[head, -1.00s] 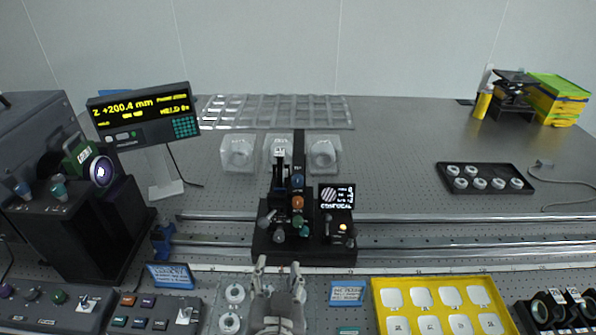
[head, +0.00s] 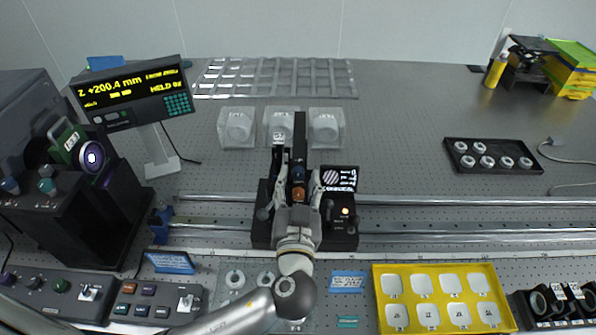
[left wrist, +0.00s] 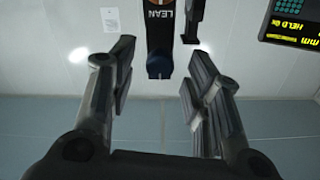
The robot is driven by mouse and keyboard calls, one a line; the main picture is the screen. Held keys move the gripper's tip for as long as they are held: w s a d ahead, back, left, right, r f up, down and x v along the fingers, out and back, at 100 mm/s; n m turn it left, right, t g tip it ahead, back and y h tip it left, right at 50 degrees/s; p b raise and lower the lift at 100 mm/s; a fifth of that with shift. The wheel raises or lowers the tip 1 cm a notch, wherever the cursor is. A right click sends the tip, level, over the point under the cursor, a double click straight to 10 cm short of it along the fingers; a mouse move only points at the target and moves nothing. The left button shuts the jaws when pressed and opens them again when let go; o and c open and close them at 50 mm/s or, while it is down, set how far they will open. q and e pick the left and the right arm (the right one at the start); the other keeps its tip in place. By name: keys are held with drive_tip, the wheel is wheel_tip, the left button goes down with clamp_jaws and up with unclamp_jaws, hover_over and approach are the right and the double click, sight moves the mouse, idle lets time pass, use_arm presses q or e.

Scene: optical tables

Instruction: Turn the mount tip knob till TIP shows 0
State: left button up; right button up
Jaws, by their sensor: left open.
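The black mount (head: 262,232) stands at the middle of the table between the rails. A blue knob (head: 298,172) and an orange knob (head: 298,193) show on its upright. My left gripper (head: 297,180) reaches over the mount with its fingers open, either side of the knobs. In the left wrist view, a dark blue knob (left wrist: 159,66) on a black part marked LEAN lies between the spread fingers, apart from both. My gripper and forearm hide the mount's lower front. The small screen (head: 340,178) beside the mount has text too small to read. My right gripper is out of view.
A readout (head: 132,92) showing Z +200.4 mm stands at left. Clear boxes (head: 237,128) stand behind the mount. Metal rails (head: 450,202) run both sides. A yellow tray (head: 382,270) and a black tray (head: 450,172) are at right.

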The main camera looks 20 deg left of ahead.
use_arm(q)
drive_tip(key=shift+w+a+r, duration=0.15)
drive_tip(key=shift+w, duration=0.3)
drive_tip(key=shift+c, duration=2.1)
drive_tip(key=c, duration=0.5)
clamp_jaws()
drive_tip(key=shift+m, duration=1.3)
drive_tip(key=m, duration=0.2)
drive_tip(key=shift+m, duration=0.4)
drive_tip(key=m+p, duration=0.1)
drive_tip(key=m, duration=0.2)
drive_tip(key=shift+m, duration=0.4)
drive_tip(key=m+p, duration=0.1)
drive_tip(key=m, duration=0.2)
drive_tip(key=shift+m+p, duration=0.3)
drive_tip(key=m+p, duration=0.2)
drive_tip(key=m, duration=0.2)
drive_tip(key=shift+m, duration=0.3)
drive_tip(key=m+p, duration=0.2)
drive_tip(key=m, duration=0.1)
drive_tip(key=shift+m+p, duration=0.65)
drive_tip(key=shift+m, duration=1.05)
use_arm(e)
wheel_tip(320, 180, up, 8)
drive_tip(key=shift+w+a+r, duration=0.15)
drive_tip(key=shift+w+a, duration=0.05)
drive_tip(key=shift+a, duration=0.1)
